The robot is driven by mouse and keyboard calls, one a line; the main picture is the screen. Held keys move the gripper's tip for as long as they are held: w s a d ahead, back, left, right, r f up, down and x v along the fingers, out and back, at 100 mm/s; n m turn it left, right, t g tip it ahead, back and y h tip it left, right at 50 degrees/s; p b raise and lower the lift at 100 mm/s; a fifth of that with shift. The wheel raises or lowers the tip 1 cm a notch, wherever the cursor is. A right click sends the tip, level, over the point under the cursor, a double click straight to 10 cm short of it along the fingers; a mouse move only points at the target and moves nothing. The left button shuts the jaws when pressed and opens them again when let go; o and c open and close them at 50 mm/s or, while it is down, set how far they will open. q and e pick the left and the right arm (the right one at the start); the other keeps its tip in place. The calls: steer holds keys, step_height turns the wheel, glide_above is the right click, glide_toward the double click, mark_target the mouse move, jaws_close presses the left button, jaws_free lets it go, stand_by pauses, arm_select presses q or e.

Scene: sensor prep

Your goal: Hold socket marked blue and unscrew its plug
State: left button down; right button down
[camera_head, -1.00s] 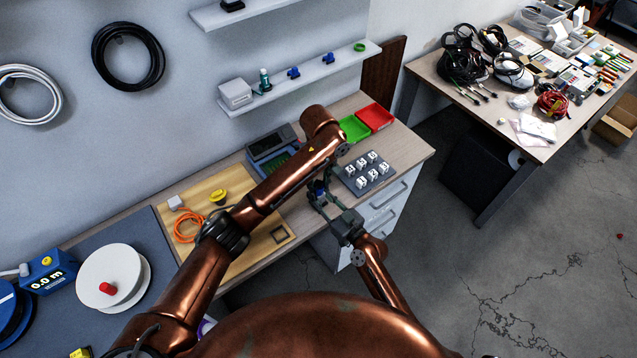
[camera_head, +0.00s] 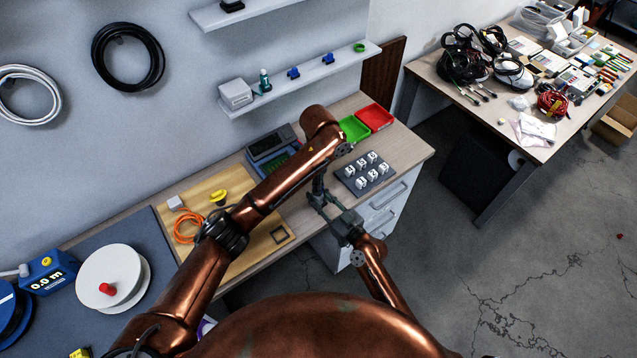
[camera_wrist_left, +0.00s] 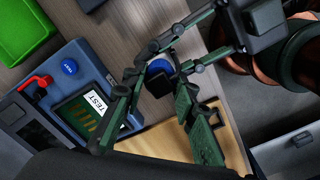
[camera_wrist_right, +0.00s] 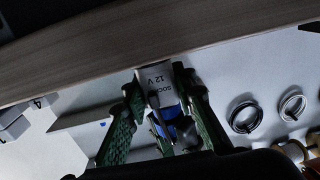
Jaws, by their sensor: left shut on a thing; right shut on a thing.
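My right gripper (camera_head: 322,202) reaches in from the lower right. In the right wrist view it is shut on a light grey socket (camera_wrist_right: 157,76) lettered "SOCKET 12 V". A blue part (camera_wrist_right: 168,130) shows below the lettering. My left gripper (camera_head: 318,185) comes down from above and meets the right one, mostly hidden by its own arm. In the left wrist view its fingers are shut around a plug (camera_wrist_left: 160,85), which looks dark with a blue round part (camera_wrist_left: 158,68) behind. The join between plug and socket is hidden by fingers.
A grey holder (camera_head: 350,185) with several white blocks lies right of the grippers. Green (camera_head: 354,129) and red (camera_head: 376,117) trays stand behind it. A blue tester (camera_wrist_left: 85,95) stands close to the left gripper. A wooden board (camera_head: 265,250) lies to the left.

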arm_select(q)
steer(key=shift+r, duration=0.2)
steer(key=shift+r, duration=0.8)
steer(key=shift+r, duration=0.2)
steer(key=shift+r, duration=1.9)
arm_select(e)
steer(key=c, duration=1.5)
jaws_free()
